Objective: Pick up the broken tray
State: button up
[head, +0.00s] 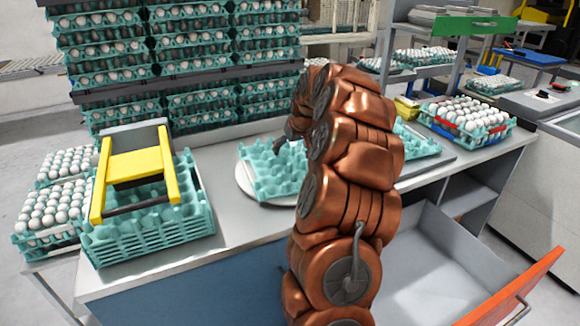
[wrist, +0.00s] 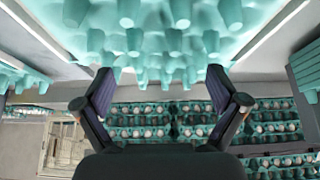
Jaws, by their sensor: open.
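A teal egg tray (head: 268,172), empty, lies on a round white plate (head: 245,184) on the counter, left of my arm. More teal tray (head: 418,143) shows right of my arm, which hides the space between. I cannot make out which tray is broken. In the wrist view, teal tray cups (wrist: 165,35) fill the top, close to the fingertips. My gripper (wrist: 155,82) is open, with its two dark fingers spread and nothing between them. In the head view my arm mostly hides it.
A stack of teal trays (head: 155,235) with a yellow-handled frame (head: 135,165) stands on the counter's left. Tall egg stacks (head: 190,45) rise behind. A filled egg tray (head: 468,118) sits at right. An open drawer (head: 440,255) juts out in front.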

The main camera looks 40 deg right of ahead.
aim_at(290, 165)
jog(key=shift+s+d+p+x, duration=0.15)
jog(key=shift+p+x, duration=0.15)
jog(key=shift+x, duration=0.6)
jog(key=shift+s+p+x, duration=0.15)
jog(key=shift+p+x, duration=0.1)
jog(key=shift+x, duration=0.6)
jog(key=shift+s+d+p+x, duration=0.15)
jog(key=shift+p+x, duration=0.15)
jog(key=shift+x, duration=0.6)
jog(key=shift+a+f, duration=0.1)
jog(key=shift+f, duration=0.05)
jog(key=c, duration=1.6)
jog(key=shift+o, duration=0.2)
